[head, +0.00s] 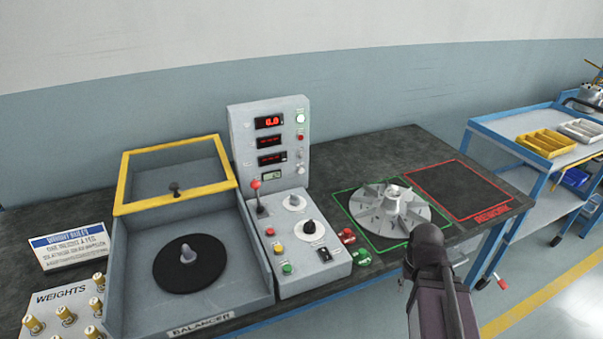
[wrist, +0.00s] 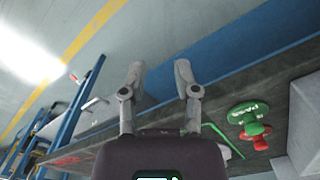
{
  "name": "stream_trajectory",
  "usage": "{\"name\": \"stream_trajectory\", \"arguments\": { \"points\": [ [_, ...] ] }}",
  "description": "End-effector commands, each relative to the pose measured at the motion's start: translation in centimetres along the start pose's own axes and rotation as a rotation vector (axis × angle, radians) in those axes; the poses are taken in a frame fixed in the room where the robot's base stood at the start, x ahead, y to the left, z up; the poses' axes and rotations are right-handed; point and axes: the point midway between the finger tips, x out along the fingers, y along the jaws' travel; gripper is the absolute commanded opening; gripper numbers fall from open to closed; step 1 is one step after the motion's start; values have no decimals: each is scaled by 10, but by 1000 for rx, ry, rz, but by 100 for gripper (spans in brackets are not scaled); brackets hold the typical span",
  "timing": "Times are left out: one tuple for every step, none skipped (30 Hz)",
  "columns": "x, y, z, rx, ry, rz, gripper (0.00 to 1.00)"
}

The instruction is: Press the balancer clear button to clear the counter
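The balancer (head: 116,270) stands on the bench at left, its yellow-framed lid (head: 125,165) raised. I cannot read which control is clear. My gripper (wrist: 158,72) is open and empty in the wrist view, fingers apart, near the bench front, away from the console.
A red-ball lever (head: 255,185) sticks up from the console. A grey impeller (head: 389,209) lies in the green outline, right of the red and green stamps (head: 348,236). The red-outlined area (head: 457,190) is empty. A blue cart (head: 492,128) stands at right; weights (head: 66,312) sit front left.

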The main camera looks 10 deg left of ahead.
Motion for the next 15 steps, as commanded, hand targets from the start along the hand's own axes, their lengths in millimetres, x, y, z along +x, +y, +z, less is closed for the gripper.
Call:
{"name": "stream_trajectory", "arguments": {
  "points": [
    [0, 0, 0, 0, 0, 0, 11],
    [0, 0, 0, 0, 0, 0, 2],
    [0, 0, 0, 0, 0, 0, 0],
    [0, 0, 0, 0, 0, 0, 0],
    [0, 0, 0, 0, 0, 0, 0],
    [0, 0, 0, 0, 0, 0, 0],
    [0, 0, 0, 0, 0, 0, 0],
    [0, 0, 0, 0, 0, 0, 0],
    [0, 0, 0, 0, 0, 0, 0],
    [0, 0, 0, 0, 0, 0, 0],
    [0, 0, 0, 0, 0, 0, 0],
    [0, 0, 0, 0, 0, 0, 0],
    [0, 0, 0, 0, 0, 0, 0],
    [0, 0, 0, 0, 0, 0, 0],
    [0, 0, 0, 0, 0, 0, 0]
  ]
}}
